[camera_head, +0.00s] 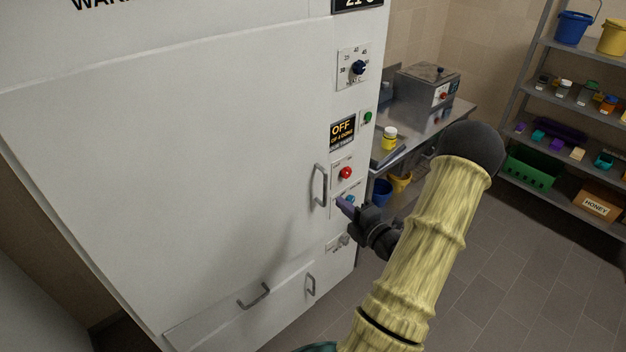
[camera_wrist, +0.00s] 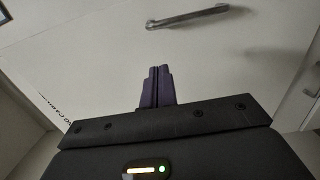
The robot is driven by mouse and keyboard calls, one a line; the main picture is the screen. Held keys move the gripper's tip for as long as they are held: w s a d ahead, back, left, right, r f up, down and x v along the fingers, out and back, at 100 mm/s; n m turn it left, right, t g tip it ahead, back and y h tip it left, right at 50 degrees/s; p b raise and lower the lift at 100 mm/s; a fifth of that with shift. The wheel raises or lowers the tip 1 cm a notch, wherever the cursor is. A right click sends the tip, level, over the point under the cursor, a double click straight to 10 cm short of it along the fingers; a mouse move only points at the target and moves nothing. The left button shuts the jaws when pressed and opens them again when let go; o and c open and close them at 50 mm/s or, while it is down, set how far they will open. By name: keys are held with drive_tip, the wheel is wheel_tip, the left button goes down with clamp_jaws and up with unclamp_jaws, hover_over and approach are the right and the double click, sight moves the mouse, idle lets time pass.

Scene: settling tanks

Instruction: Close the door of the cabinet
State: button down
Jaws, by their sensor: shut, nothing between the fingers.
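The cabinet (camera_head: 345,100) is a tall white unit with a control strip along its right side. Its large white door (camera_head: 190,150) looks about flush with the front; I cannot tell if a small gap is left. The door's grey bar handle (camera_head: 320,186) stands upright near the right edge, and a bar handle (camera_wrist: 188,17) shows above my fingers in the wrist view. My gripper (camera_head: 345,205) has purple fingers (camera_wrist: 157,86), shut together and empty. It is just right of the handle's lower end, in front of the control strip. I cannot tell whether it touches anything.
Two lower handles (camera_head: 254,296) (camera_head: 310,285) stick out from the cabinet's lower front. A steel bench (camera_head: 425,130) with a metal box (camera_head: 425,95) and a yellow jar (camera_head: 389,138) stands behind at right. A loaded shelf rack (camera_head: 570,112) is farther right. The tiled floor (camera_head: 490,270) between is clear.

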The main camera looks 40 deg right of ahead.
idle(0.3)
drive_tip(key=p, duration=0.7)
approach(306, 173)
drive_tip(key=w, duration=0.6)
drive_tip(key=shift+w+r, duration=0.2)
drive_tip(key=shift+w, duration=0.05)
drive_tip(key=shift+w+f, duration=0.1)
drive_tip(key=shift+w, duration=0.1)
drive_tip(key=shift+w, duration=0.1)
